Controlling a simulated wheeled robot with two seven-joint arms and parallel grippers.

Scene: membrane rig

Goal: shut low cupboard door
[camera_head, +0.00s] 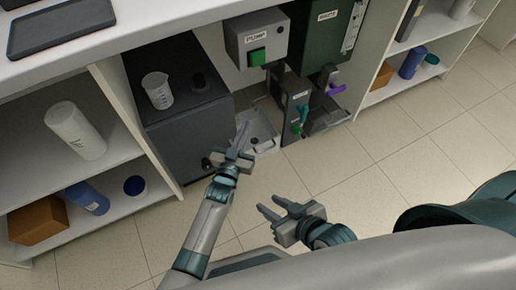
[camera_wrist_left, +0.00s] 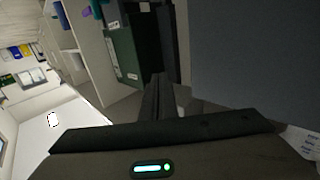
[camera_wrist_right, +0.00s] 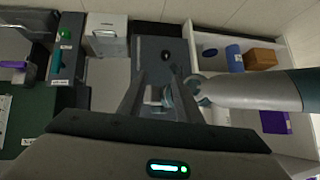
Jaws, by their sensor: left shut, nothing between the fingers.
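The low cupboard is the dark grey unit (camera_head: 185,100) under the worktop. Its dark front (camera_head: 185,145) has a black knob (camera_head: 207,163) low on the right; I cannot tell how far the door stands from its frame. My left gripper (camera_head: 243,126) is shut and empty, just right of the knob and the front. In the left wrist view its fingers (camera_wrist_left: 157,80) are together, with a large grey panel (camera_wrist_left: 250,55) close on the right. My right gripper (camera_head: 268,202) is open and empty, lower and to the right. The cupboard also shows in the right wrist view (camera_wrist_right: 150,55).
A beaker (camera_head: 158,92) stands on the cupboard. Open shelves (camera_head: 110,150) stand at the left. The tiled floor (camera_head: 350,170) at right is clear.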

